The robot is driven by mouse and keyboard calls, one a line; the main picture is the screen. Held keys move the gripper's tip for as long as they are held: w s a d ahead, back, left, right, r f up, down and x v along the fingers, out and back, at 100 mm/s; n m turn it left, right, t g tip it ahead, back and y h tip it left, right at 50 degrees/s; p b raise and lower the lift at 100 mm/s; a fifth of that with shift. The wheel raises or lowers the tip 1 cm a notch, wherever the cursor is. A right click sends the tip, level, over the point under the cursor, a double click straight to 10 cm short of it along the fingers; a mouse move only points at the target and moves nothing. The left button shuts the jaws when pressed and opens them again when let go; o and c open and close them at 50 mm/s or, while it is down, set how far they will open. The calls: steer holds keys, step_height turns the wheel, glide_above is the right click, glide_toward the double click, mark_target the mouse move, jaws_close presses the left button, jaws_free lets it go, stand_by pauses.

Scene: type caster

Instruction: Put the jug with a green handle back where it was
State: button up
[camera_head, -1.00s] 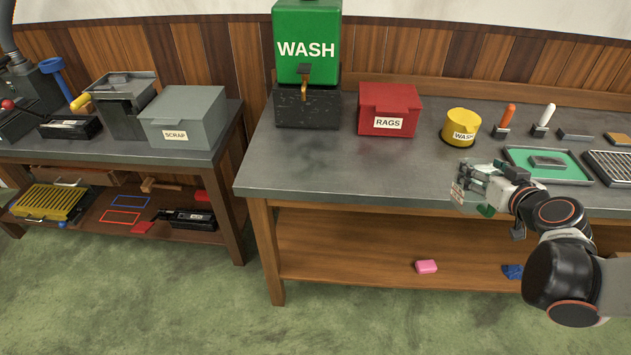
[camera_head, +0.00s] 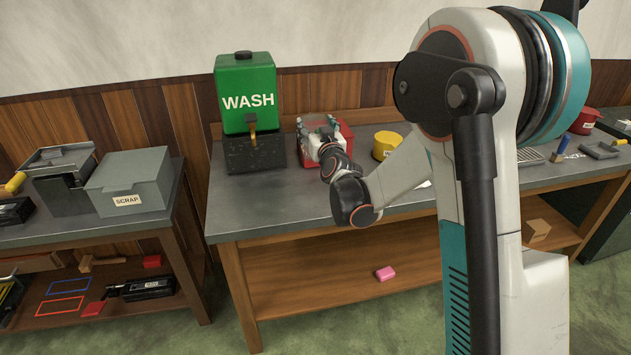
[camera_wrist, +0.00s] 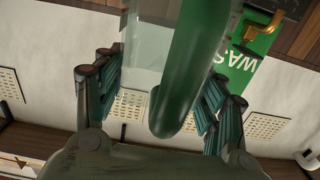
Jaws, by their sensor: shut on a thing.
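My gripper (camera_head: 318,137) is in front of the red rags box in the head view, above the workbench. In the wrist view my gripper (camera_wrist: 158,98) is shut on the jug, with fingers on both sides of its green handle (camera_wrist: 190,70). The clear jug body (camera_wrist: 145,48) shows behind the handle, its top cut off by the picture edge. In the head view the jug is hard to tell from the gripper, so its height above the bench is unclear.
The green wash tank (camera_head: 247,85) with a brass tap stands left of my gripper on its dark base (camera_head: 255,155). The red rags box (camera_head: 345,130) is behind it, a yellow tin (camera_head: 386,146) to the right. A grey scrap bin (camera_head: 130,182) is on the left bench.

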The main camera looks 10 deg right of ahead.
step_height(320, 180, down, 15)
steer(key=b, duration=0.5)
steer(key=shift+f, duration=0.2)
steer(key=shift+f, duration=0.15)
steer(key=o, duration=1.4)
steer(key=shift+c, duration=0.2)
